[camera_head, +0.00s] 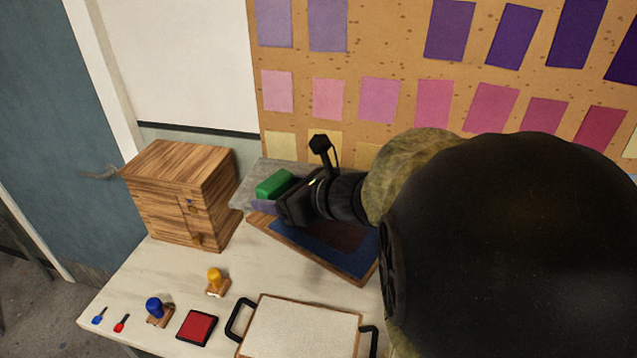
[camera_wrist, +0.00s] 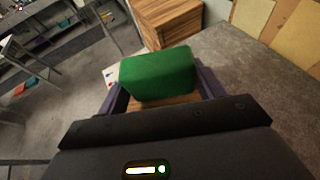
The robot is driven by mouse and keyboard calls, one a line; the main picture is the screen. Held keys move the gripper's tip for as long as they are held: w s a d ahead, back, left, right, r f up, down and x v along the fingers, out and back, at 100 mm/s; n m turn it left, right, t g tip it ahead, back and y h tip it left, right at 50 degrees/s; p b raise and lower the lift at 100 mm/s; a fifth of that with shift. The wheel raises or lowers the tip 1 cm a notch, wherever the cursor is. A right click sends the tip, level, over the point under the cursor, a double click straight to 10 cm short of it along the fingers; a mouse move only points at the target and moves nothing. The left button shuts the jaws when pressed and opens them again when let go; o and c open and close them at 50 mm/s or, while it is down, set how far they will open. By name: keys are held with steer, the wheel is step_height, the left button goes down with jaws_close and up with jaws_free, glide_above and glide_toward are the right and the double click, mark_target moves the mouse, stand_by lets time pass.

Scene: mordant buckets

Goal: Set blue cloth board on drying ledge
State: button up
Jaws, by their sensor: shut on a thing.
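The blue cloth board (camera_head: 315,247), a wood-edged panel with blue cloth and a dark brown patch, lies at the back of the table, partly hidden behind my arm. A grey ledge (camera_head: 247,189) runs behind it under the pinboard; its surface also fills the right of the wrist view (camera_wrist: 262,75). My gripper (camera_head: 268,198) is above the board's back left end, by the ledge. It is shut on a green block (camera_head: 275,184) with a wooden part under it. In the wrist view the green block (camera_wrist: 158,75) sits between the purplish fingers (camera_wrist: 160,100).
A wooden drawer box (camera_head: 180,195) stands left of the ledge. A yellow-knobbed stamp (camera_head: 215,282), a blue-knobbed stamp (camera_head: 155,308), a red pad (camera_head: 197,327) and a black-handled tray (camera_head: 300,330) occupy the front. Bare table lies between box and stamps.

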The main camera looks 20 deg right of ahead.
steer(key=w+d+f+p, duration=0.1)
steer(key=w+d+p, duration=0.1)
steer(key=w, duration=0.3)
steer(key=w+d+f+p, duration=0.1)
steer(key=w+d+p, duration=0.1)
steer(key=w+d, duration=0.3)
steer(key=w+d+p, duration=0.2)
steer(key=w+d, duration=0.1)
steer(key=w, duration=0.3)
steer(key=shift+w+d+f, duration=0.1)
steer(key=shift+d+f, duration=0.3)
steer(key=shift+f, duration=0.15)
step_height(320, 180, down, 3)
steer(key=shift+r, duration=0.15)
steer(key=shift+w+d+f+p, duration=0.15)
steer(key=shift+f+p, duration=0.35)
steer(key=shift+f, duration=0.05)
